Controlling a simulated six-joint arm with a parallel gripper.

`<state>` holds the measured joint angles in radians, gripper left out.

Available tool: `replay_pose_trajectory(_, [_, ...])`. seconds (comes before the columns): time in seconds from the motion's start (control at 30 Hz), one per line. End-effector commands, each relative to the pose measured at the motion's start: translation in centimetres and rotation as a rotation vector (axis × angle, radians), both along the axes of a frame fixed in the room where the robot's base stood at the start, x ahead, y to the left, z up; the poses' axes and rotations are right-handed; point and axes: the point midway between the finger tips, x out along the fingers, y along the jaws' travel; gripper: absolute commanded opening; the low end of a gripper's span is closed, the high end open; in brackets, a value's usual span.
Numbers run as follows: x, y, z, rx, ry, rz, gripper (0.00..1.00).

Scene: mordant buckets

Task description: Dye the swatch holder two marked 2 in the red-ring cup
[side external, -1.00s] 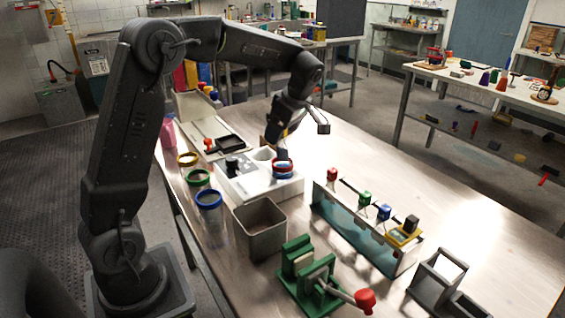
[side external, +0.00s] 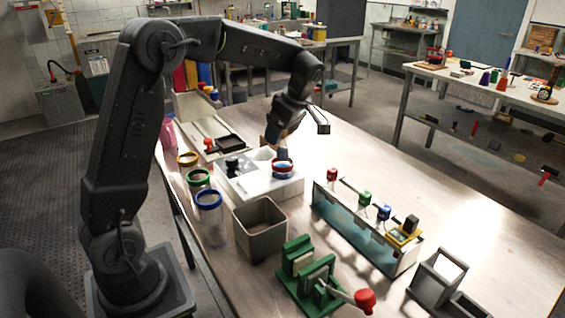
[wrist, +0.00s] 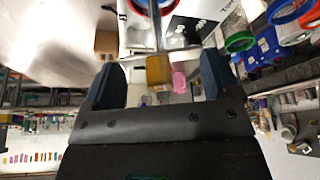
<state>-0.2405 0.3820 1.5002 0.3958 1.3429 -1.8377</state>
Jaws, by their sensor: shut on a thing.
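The red-ring cup (side external: 283,174) stands in the white tray unit (side external: 232,186), and blue shows at it. My gripper (side external: 279,150) points down just above this cup. In the wrist view, my fingers lie either side of a yellow block (wrist: 158,70), and I take them as shut on it. A thin metal rod (wrist: 157,35) runs from the block toward a red-rimmed round shape at the top edge, so the held piece seems to reach to or into the cup. Its lower end is hidden. No mark 2 is readable on it.
A grey square bin (side external: 262,238), a green clamp-like device (side external: 305,270) and a rack (side external: 350,238) with coloured-topped pieces stand in front and right.

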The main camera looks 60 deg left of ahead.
Motion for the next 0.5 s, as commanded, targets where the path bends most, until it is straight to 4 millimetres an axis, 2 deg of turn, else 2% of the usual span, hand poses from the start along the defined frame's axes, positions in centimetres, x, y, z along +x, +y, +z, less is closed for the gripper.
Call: replay_pose_trajectory(0.5, [0.0, 0.0, 2.9, 0.001, -0.002, 0.000, 0.59])
